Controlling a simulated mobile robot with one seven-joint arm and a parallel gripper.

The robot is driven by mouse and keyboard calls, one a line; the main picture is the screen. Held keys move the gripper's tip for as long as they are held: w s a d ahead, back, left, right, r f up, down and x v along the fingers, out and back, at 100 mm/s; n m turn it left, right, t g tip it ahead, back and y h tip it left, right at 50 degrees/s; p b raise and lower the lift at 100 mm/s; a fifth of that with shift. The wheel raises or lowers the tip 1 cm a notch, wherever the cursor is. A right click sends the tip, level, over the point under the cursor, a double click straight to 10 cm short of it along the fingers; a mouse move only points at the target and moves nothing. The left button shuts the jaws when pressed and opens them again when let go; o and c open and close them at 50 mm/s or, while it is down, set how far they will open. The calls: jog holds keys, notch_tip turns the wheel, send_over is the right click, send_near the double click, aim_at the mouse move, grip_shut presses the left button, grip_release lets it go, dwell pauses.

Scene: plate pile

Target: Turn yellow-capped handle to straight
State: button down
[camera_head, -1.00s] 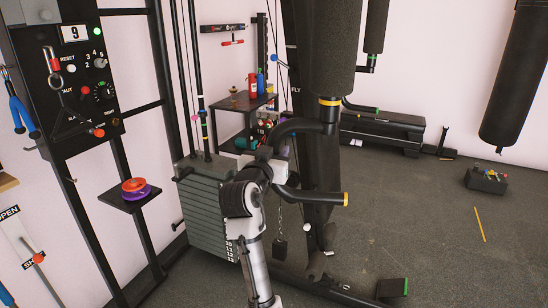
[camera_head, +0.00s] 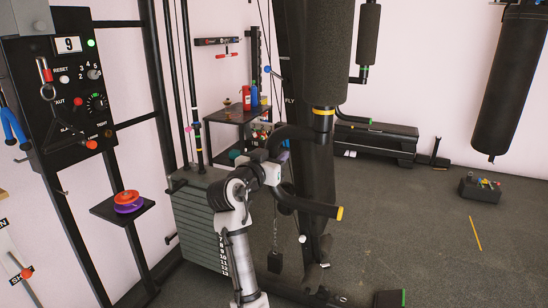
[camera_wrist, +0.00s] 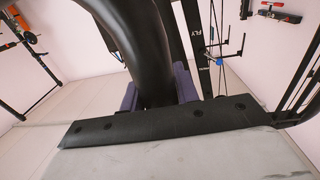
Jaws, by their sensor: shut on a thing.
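The yellow-capped handle (camera_head: 318,207) is a dark tube. It points right and slightly down below the foam roller with the yellow ring (camera_head: 324,110), and its yellow end cap is at the right tip. A dark bent tube (camera_head: 296,131) runs from under the roller toward my gripper. My gripper (camera_head: 281,156) is shut on a dark curved tube, which appears to be this handle's bend. The wrist view shows my gripper (camera_wrist: 158,88) with purple-blue pads on both sides of the tube (camera_wrist: 140,50). The exact grip point is partly hidden by my wrist.
A weight stack (camera_head: 200,222) stands left of my arm. A control panel (camera_head: 75,85) and a small shelf with red and purple discs (camera_head: 128,202) are further left. A dark upright post (camera_head: 312,175) stands close behind the handle. Open floor (camera_head: 410,235) lies to the right.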

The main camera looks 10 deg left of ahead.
jog(key=shift+d, duration=0.15)
jog(key=c, duration=1.1)
grip_release()
jog(key=shift+d, duration=0.1)
jog(key=shift+o, duration=0.2)
jog(key=b+v, duration=0.3)
jog(key=v, duration=1)
jog(key=shift+s+a, duration=0.2)
jog(key=shift+s, duration=0.15)
